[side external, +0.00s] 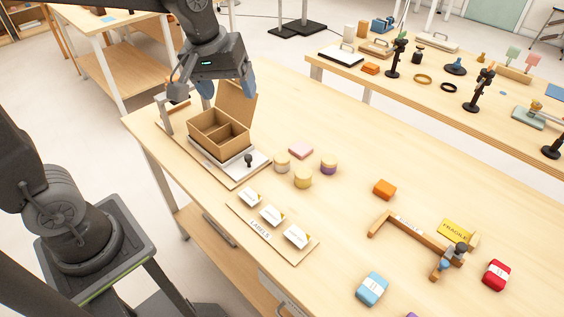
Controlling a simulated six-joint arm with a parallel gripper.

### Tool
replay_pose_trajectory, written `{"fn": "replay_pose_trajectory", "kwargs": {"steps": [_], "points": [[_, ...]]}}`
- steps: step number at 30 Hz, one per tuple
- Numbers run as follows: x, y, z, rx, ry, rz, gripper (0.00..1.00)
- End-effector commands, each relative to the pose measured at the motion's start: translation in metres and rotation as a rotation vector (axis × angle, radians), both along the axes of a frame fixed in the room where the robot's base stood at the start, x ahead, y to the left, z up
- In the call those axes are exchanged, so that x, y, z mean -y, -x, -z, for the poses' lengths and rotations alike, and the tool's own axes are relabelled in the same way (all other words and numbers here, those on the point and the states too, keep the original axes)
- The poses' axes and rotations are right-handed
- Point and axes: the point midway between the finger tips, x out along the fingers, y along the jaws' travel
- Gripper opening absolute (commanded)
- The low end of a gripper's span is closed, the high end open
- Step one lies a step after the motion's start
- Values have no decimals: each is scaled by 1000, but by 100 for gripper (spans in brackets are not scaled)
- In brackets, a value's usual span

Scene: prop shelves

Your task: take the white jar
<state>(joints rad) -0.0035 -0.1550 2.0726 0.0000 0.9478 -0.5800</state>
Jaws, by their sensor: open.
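My gripper is clear of the white jar.
The cardboard box (204,143) sits on a white scale-like plate with a dark knob. A label board (243,222) lies in front.

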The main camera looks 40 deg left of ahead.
Motion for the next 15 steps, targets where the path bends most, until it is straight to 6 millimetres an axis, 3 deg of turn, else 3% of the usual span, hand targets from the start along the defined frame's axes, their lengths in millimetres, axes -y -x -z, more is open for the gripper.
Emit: {"fn": "replay_pose_trajectory", "kwargs": {"steps": [3, 9, 15], "points": [[-1, -43, 23, -72, 40, -164, 78], [-2, -105, 74, -173, 84, -444, 78], [-2, -142, 124, -240, 101, -656, 78]]}}
